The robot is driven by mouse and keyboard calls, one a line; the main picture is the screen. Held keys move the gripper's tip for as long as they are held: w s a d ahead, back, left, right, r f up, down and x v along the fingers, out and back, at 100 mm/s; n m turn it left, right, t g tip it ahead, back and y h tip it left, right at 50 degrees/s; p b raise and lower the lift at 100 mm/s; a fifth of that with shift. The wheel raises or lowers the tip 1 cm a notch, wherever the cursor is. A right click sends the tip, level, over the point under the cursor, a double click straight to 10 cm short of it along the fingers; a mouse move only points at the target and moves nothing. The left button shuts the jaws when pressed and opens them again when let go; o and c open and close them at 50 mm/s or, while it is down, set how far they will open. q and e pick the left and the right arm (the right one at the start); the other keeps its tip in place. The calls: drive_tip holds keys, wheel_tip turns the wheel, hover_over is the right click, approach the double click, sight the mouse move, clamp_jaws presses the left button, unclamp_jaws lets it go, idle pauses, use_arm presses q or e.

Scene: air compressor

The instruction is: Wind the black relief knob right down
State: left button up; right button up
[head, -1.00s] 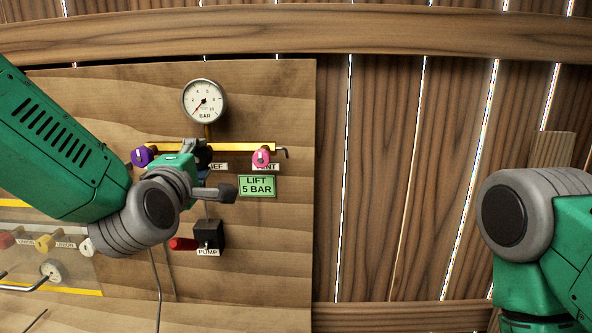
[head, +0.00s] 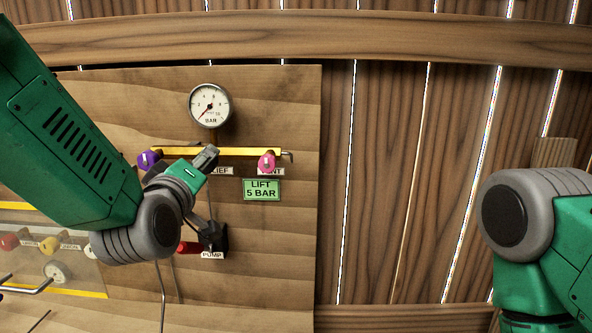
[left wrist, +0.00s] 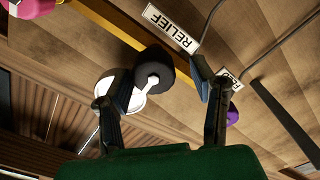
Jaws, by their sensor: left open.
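The black relief knob (left wrist: 153,67) has a white pointer mark and shows in the left wrist view beside the RELIEF label (left wrist: 172,29). My left gripper (left wrist: 155,88) is open, with one finger on each side of the knob in that view. I see no clear contact, and the depth of the fingertips relative to the knob is hard to tell. In the head view my left gripper (head: 209,188) is in front of the panel and hides the knob. My right gripper is out of view; only part of my right arm shows.
A purple knob (head: 148,160) and a pink knob (head: 267,162) sit along the yellow pipe (head: 235,152). The pressure gauge (head: 210,106) is above. A green LIFT 5 BAR sign (head: 262,190) is at right. The pump's red handle (head: 188,248) is below the gripper.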

use_arm(q)
drive_tip(key=s, duration=0.2)
drive_tip(key=s+b, duration=0.1)
drive_tip(key=s, duration=0.2)
drive_tip(key=shift+s+d+r, duration=0.1)
drive_tip(key=shift+s+d, duration=0.1)
drive_tip(key=shift+s, duration=0.05)
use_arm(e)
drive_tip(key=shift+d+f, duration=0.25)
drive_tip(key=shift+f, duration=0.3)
use_arm(q)
drive_tip(key=shift+a, duration=0.1)
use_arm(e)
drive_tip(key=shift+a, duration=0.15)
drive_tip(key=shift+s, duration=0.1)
